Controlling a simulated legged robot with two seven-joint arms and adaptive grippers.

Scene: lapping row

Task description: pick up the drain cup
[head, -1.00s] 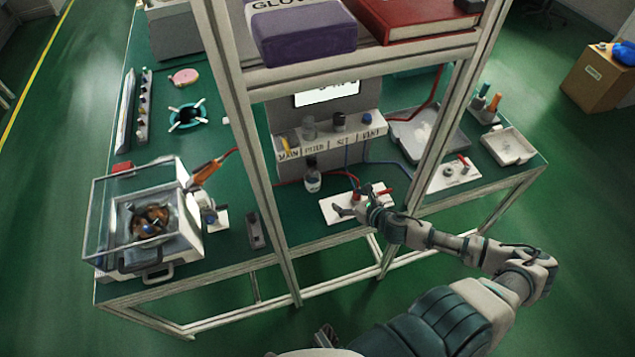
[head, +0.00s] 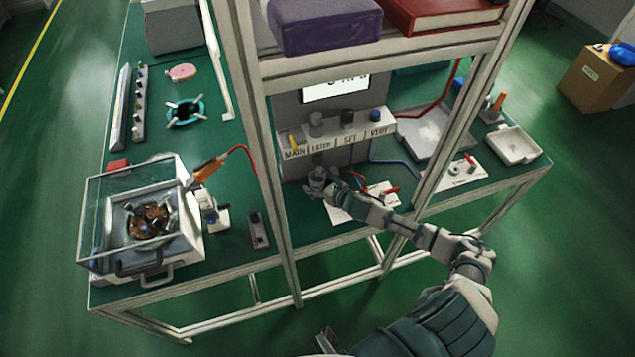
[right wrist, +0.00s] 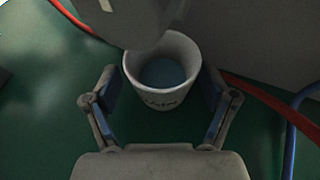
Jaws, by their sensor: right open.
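The drain cup (right wrist: 162,85) is a white, upright cup with dark lettering on its front and blue-grey inside. In the right wrist view it stands on the green bench top, between the two fingers of my open right gripper (right wrist: 158,78). Gaps show between the fingers and the cup's sides. A grey rounded part hangs over the cup and hides part of its back rim. In the head view my right gripper (head: 322,188) is at the drain cup (head: 317,175), below the labelled valve shelf, and partly covers it.
The valve shelf (head: 337,136) and a frame post (head: 262,150) stand close to the cup. A white plate (head: 345,214) with red-handled parts lies under my right arm. Red and blue hoses (right wrist: 292,112) run right of the cup. A clear-lidded machine (head: 145,215) stands at left.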

